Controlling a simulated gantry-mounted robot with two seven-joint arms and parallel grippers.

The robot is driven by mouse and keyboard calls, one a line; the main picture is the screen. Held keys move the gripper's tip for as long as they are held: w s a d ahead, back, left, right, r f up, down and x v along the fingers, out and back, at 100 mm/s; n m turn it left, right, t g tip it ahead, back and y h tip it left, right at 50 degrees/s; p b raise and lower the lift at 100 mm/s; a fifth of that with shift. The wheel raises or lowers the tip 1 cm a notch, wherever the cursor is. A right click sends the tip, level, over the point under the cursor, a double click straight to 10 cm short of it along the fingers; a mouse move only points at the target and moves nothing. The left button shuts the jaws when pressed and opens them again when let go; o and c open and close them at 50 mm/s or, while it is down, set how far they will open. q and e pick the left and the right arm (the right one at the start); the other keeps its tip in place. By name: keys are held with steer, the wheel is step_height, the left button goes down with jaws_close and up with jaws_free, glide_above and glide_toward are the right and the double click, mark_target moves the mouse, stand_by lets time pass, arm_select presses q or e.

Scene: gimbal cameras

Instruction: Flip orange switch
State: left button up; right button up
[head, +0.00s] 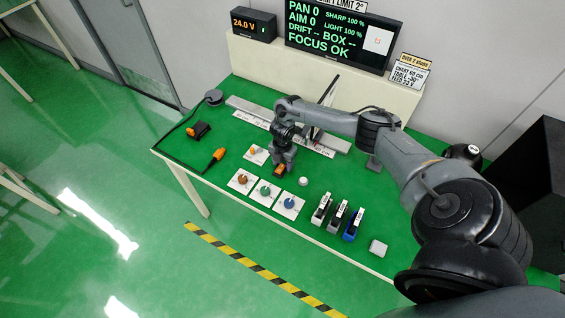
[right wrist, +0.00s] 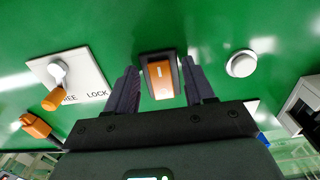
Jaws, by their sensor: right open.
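The orange switch is a rocker in a dark housing, marked with a light line. It shows in the right wrist view (right wrist: 160,82) and, partly under my gripper, in the head view (head: 279,171). My right gripper (head: 284,162) points down over it. In the right wrist view my right gripper (right wrist: 159,72) is open, one dark finger on each side of the switch. I see a gap between each finger and the housing, with nothing held. How far the fingertips are above the table is hard to tell. My left gripper is not in view.
A white plate (right wrist: 88,62) with an orange-tipped lever and FREE/LOCK lettering is left of the switch. A white round button (head: 303,182) is to the right. A display (head: 340,38) stands behind.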

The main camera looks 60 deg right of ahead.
jaws_close()
steer(key=shift+a+r+p, duration=0.1)
steer(key=shift+r+p, duration=0.15)
steer(key=shift+p, duration=0.3)
steer(key=h+p, duration=0.2)
steer(key=p, duration=0.1)
steer(key=shift+a+r+h, duration=0.15)
steer(key=shift+a+h, duration=0.25)
steer(key=shift+w+f+h+p, duration=0.1)
steer(key=shift+f+h+p, duration=0.1)
steer(key=shift+h+p, duration=0.25)
jaws_free()
